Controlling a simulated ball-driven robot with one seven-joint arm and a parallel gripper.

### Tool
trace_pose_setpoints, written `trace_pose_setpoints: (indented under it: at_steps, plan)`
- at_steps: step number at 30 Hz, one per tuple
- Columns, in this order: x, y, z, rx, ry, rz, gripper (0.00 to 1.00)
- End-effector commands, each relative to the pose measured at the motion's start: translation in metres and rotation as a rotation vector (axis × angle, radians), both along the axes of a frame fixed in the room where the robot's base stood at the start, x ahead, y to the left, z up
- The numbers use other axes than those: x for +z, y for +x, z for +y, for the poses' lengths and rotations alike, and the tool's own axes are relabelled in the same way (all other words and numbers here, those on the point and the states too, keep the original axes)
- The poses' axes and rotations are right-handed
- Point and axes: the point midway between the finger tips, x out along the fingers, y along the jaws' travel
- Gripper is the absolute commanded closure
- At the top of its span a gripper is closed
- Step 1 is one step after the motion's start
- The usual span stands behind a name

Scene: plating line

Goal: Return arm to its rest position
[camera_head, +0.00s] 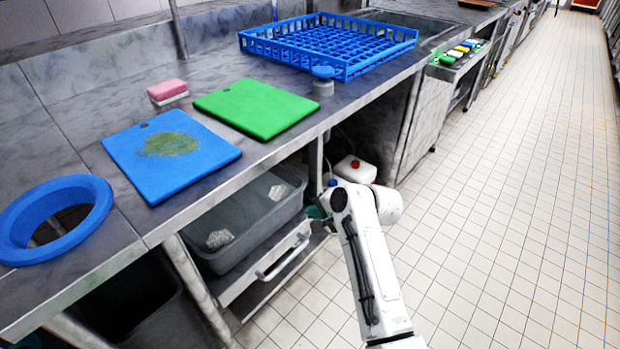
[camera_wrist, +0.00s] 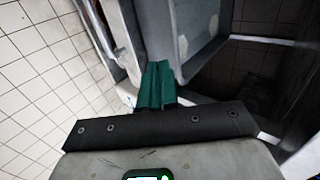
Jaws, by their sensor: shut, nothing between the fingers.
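My white arm reaches up from the bottom of the head view, low in front of the counter. My gripper's green fingers show in the wrist view (camera_wrist: 158,84); they are together with nothing between them. In the head view only a small green part of my gripper (camera_head: 314,213) shows, beside the under-counter shelf; the arm hides the rest. The grey tub (camera_head: 262,232) on that shelf is close by. I cannot tell whether the gripper touches anything.
On the counter are a blue ring (camera_head: 92,190), a stained blue board (camera_head: 200,178), a green board (camera_head: 256,108), a pink sponge (camera_head: 167,91) and a blue rack (camera_head: 380,62). A white canister (camera_head: 354,169) stands below. The tiled floor (camera_head: 500,210) to the right is clear.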

Motion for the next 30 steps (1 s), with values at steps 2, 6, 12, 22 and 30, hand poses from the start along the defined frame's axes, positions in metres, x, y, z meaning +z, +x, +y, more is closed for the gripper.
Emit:
trace_pose_setpoints:
  at_steps: [2, 6, 12, 22, 30]
  plan:
    - [0.000, -0.001, -0.001, -0.001, 0.000, 0.001, 1.00]
    - [-0.003, -0.006, -0.005, 0.004, -0.015, 0.003, 1.00]
    - [-0.025, -0.067, -0.056, 0.083, -0.198, 0.010, 1.00]
    - [-0.037, -0.245, -0.156, 0.334, -0.586, 0.093, 1.00]
    - [0.002, -0.393, -0.205, 0.552, -0.786, 0.211, 1.00]
